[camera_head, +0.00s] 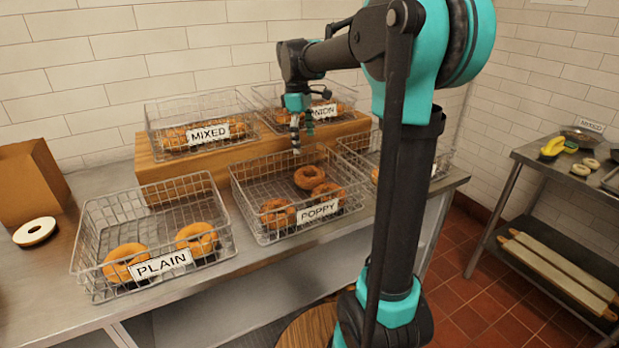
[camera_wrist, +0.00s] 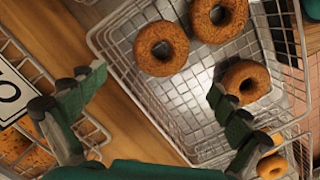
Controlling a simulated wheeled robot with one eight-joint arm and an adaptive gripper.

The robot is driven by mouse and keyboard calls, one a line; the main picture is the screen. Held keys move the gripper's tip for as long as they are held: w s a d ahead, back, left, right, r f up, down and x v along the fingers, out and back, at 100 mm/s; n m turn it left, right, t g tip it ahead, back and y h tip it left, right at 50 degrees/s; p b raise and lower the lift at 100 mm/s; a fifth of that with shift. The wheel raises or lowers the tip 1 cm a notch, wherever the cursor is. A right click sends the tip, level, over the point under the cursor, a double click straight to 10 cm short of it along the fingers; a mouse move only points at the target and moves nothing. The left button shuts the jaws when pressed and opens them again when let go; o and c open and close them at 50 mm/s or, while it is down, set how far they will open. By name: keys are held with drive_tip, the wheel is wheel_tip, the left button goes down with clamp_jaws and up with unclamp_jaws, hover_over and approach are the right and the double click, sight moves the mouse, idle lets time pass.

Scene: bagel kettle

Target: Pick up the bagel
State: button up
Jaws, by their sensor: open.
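The POPPY wire basket (camera_head: 240,200) stands at the front middle of the counter with three brown bagels inside: a back one (camera_head: 299,182), a front-left one (camera_head: 267,220) and a right one (camera_head: 345,198). In the wrist view three bagels lie on the basket floor: one left of centre (camera_wrist: 144,46), one at the top (camera_wrist: 204,28) and one near my right finger (camera_wrist: 263,78). My gripper (camera_head: 302,138) hangs above the back of this basket, open and empty. Its two spread fingers (camera_wrist: 155,82) show in the wrist view, above and apart from the bagels.
The PLAIN basket (camera_head: 90,230) stands left with two bagels. The MIXED basket (camera_head: 165,110) and another labelled basket (camera_head: 265,95) sit behind on a raised wooden step (camera_head: 160,170). A partly hidden basket (camera_head: 355,150) stands right. The basket walls are raised wire rims.

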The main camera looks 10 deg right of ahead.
sight(309, 170)
drive_tip(key=f, duration=0.3)
drive_tip(key=d+f, duration=0.1)
drive_tip(key=f, duration=0.6)
drive_tip(key=shift+s+d, duration=0.15)
drive_tip(key=shift+s, duration=0.25)
drive_tip(key=c, duration=1)
drive_tip(key=shift+r, duration=0.1)
wheel_tip(309, 170, up, 20)
drive_tip(key=shift+f, duration=0.1)
